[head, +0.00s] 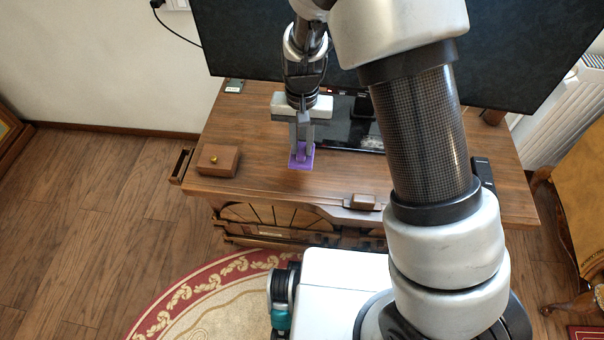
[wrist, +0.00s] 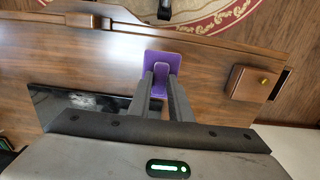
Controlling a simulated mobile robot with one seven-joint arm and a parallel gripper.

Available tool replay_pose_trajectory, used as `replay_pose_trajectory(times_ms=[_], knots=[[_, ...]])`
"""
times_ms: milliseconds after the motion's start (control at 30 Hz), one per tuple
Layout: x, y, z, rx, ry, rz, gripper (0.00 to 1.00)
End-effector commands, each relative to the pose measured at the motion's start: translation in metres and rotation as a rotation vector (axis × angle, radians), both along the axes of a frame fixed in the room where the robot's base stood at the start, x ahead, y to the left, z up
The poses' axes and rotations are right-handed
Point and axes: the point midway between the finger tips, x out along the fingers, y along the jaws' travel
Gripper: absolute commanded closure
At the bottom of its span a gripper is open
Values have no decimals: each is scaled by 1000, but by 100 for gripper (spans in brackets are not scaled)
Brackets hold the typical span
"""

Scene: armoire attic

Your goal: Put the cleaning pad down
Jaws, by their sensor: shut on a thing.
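The cleaning pad is a small purple square with a raised grip on top. In the head view the pad (head: 301,162) is at the wooden dresser top, near its front edge; it also shows in the wrist view (wrist: 155,62). My gripper (head: 302,146) points down over it, with its two fingers shut on the pad's raised grip; in the wrist view the fingertips (wrist: 161,84) flank that grip. The pad lies flat and level, at or just above the wood; I cannot tell whether it touches. The fingers hide part of the grip.
A small wooden box with a brass knob (head: 218,160) stands left of the pad. A black flat device (head: 345,136) lies behind and right. A large dark screen (head: 260,45) rises at the back. Bare dresser top (head: 255,125) shows between box and pad.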

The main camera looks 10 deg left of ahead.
Motion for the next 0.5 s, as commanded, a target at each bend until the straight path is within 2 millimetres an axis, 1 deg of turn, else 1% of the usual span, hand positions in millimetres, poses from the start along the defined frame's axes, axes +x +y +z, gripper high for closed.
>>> replay_pose_trajectory(times_ms=[33, 233, 300, 467, 500], knots=[[-1, 0, -9, -1, 2, -1, 100], [-1, 0, -47, -2, 3, 0, 100], [-1, 0, -56, -1, 1, 0, 100], [-1, 0, -71, 0, 2, -1, 100], [-1, 0, -77, -1, 2, -1, 100]])
